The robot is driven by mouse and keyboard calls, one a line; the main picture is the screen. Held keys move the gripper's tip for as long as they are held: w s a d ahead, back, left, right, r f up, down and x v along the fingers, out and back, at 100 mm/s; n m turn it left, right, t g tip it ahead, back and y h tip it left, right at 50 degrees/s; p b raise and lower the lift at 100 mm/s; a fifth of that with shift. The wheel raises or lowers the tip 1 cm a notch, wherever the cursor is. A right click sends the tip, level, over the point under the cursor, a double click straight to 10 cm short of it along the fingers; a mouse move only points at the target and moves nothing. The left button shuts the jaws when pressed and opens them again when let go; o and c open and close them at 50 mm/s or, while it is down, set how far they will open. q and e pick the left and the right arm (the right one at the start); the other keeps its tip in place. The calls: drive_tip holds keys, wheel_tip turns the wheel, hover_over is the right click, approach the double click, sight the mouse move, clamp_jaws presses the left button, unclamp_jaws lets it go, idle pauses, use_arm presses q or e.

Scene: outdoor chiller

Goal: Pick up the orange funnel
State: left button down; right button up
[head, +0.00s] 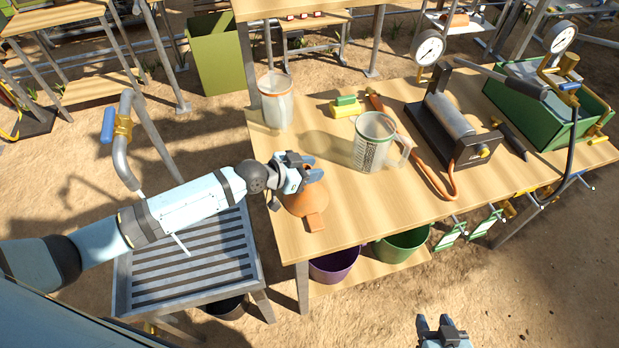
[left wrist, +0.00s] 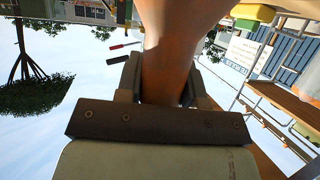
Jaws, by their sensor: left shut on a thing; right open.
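The orange funnel (head: 303,200) is at the left front part of the wooden table (head: 345,210), with a small tab toward the table's front. My left gripper (head: 297,168) is over it and shut on its upper part. In the left wrist view the funnel (left wrist: 170,60) fills the space between the two fingers of my left gripper (left wrist: 165,85). I cannot tell whether the funnel's rim touches the table. My right gripper (head: 440,325) is open and empty at the bottom edge of the head view, in front of the table.
A measuring jug (head: 374,143), a clear container (head: 277,100), a yellow-green sponge (head: 346,106) and a black pump device (head: 450,120) stand on the table. A green toolbox (head: 545,105) is at the right. A slatted metal stand (head: 190,262) is left of the table.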

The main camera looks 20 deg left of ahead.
use_arm(q)
wheel_tip(320, 180, up, 20)
drive_tip(key=b, duration=0.1)
idle(0.4)
drive_tip(key=c, duration=1.5)
unclamp_jaws()
clamp_jaws()
